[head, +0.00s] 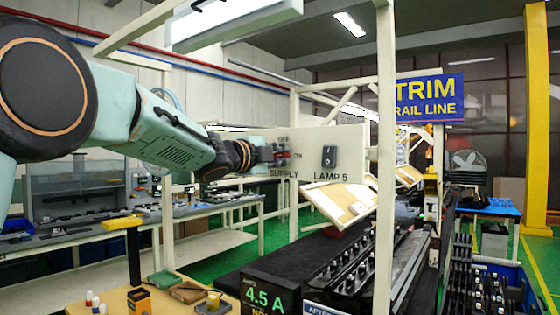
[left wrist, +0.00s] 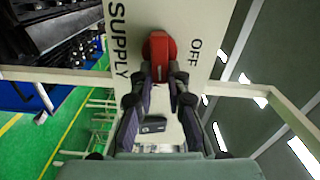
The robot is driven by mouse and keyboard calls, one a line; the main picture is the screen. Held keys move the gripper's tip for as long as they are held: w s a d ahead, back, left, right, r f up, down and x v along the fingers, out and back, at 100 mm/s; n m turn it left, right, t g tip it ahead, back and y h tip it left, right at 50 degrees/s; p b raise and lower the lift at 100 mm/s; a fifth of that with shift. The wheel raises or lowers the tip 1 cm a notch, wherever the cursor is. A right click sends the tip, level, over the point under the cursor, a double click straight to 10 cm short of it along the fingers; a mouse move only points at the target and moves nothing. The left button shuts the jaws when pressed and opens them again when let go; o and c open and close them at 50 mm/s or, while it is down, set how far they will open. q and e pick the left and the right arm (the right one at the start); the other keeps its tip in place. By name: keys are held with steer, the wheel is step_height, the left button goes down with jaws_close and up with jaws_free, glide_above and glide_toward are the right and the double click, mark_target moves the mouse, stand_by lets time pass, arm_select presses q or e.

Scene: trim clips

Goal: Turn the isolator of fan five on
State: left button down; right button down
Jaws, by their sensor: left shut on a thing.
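A cream panel (head: 350,140) carries a red isolator handle (head: 283,155), with OFF above it and SUPPLY below it. No fan-five label is readable on it. My left gripper (head: 272,153) is shut on the red handle. In the left wrist view the handle (left wrist: 158,48) sits at the fingertips (left wrist: 160,85); its long side runs along the SUPPLY lettering, not towards OFF. A mark right of the handle in the head view is too small to read. A fan (head: 468,163) stands at the back right; I cannot tell if it turns. My right gripper is not in view.
A black switch (head: 329,156) marked LAMP 5 sits right of the handle on the same panel. A cream post (head: 385,200) stands in front of the panel's right end. A display (head: 265,298) reading 4.5 A and a conveyor of black parts (head: 350,265) lie below.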

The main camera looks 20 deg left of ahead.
arm_select(q)
steer(key=shift+r+m, duration=0.1)
steer(key=shift+m, duration=0.5)
steer(key=shift+b, duration=0.35)
steer(key=c, duration=1.5)
jaws_free()
steer(key=shift+o, duration=0.9)
steer(key=shift+w, duration=0.1)
steer(key=shift+f, duration=0.2)
steer(key=v, duration=1.2)
